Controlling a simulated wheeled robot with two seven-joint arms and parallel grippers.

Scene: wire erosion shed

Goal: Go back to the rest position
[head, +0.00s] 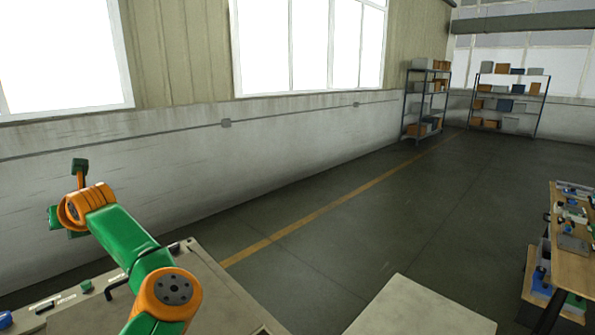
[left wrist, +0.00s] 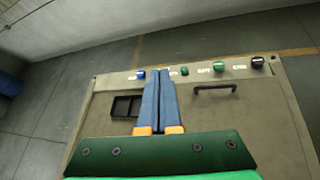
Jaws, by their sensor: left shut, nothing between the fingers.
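My left gripper (left wrist: 160,76) shows in the left wrist view as two blue fingers with orange bases, pressed together with nothing between them. It hangs above a beige machine panel (left wrist: 228,115), and its fingertips overlap the row of buttons in the picture; I cannot tell how high above it is. In the head view my green and orange left arm reaches up over the same beige panel (head: 222,300) at the lower left, and its fingers cannot be made out there. My right gripper is in neither view.
The panel carries a black handle (left wrist: 214,88), a dark recess (left wrist: 127,106) and several coloured buttons. A pale flat surface (head: 422,312) lies front centre. A wooden workbench (head: 572,268) with tools stands right. Shelves (head: 506,101) stand far back. The floor between is clear.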

